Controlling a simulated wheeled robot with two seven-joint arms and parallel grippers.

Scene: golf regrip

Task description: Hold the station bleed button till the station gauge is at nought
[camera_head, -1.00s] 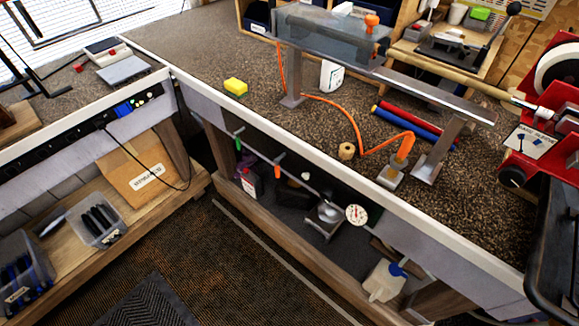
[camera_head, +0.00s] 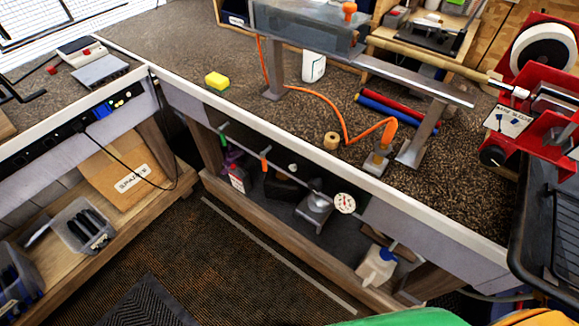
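A round white gauge (camera_head: 345,202) with red marks sits on the pipe under the front edge of the bench; its needle is too small to read. The pipe carries a green-handled valve (camera_head: 222,139) and an orange-handled valve (camera_head: 265,158) to the left of the gauge. I cannot tell which part is the bleed button. An orange hose (camera_head: 318,97) runs over the bench to an orange-tipped fitting on a small metal block (camera_head: 377,162). Neither of my grippers is in view.
A metal rail stand (camera_head: 410,84) with a clear tank spans the bench (camera_head: 250,110). A red machine (camera_head: 535,95) and a dark tray (camera_head: 550,230) stand at the right. A white jug with a blue cap (camera_head: 377,267) is on the low shelf. Green and orange shapes show at the bottom edge.

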